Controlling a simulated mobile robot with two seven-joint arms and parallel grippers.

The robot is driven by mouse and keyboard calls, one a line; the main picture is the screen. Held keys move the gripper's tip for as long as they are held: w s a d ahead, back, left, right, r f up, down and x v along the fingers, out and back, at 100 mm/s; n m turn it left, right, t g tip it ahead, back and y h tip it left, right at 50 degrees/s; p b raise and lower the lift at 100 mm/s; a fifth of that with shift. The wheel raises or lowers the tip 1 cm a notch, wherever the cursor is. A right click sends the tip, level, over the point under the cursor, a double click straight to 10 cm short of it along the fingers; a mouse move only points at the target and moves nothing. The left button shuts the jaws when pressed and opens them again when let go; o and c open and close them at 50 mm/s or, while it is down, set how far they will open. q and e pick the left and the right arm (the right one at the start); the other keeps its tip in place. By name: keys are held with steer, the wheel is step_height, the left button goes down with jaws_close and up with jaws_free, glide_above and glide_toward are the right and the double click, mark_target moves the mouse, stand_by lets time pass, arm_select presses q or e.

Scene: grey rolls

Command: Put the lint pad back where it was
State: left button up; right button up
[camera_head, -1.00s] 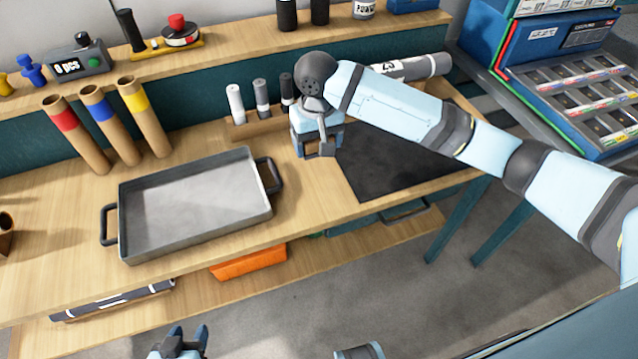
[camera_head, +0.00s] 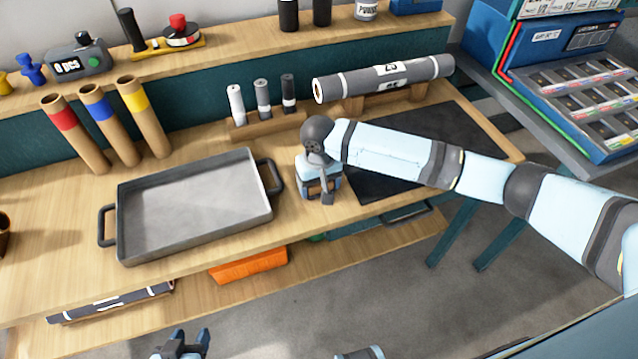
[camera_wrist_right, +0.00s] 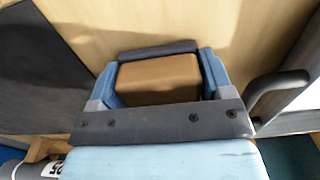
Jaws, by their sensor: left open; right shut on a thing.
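My right gripper (camera_head: 320,195) is over the wooden bench, between the metal tray and the black mat. In the right wrist view its blue fingers (camera_wrist_right: 160,85) are shut on a brown block, which I take to be the lint pad (camera_wrist_right: 158,78). A dark grey strip shows along the pad's far edge. In the head view the pad is mostly hidden by the gripper, and I cannot tell whether it touches the bench. My left gripper (camera_head: 183,345) is open and empty at the bottom edge, in front of the bench.
The metal tray (camera_head: 195,205) stands left of the right gripper, its handle (camera_head: 271,176) close by. The black mat (camera_head: 450,135) lies to the right. Behind are a rack (camera_head: 262,124) of small rolls and a large grey roll (camera_head: 385,78). Bare wood shows around the gripper.

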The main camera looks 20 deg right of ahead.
steer(key=o, duration=1)
steer(key=shift+f, duration=0.1)
steer(key=shift+c, duration=0.2)
step_height(320, 180, up, 11)
steer(key=shift+f+p, duration=0.1)
steer(key=shift+p, duration=0.5)
steer(key=shift+r, duration=0.75)
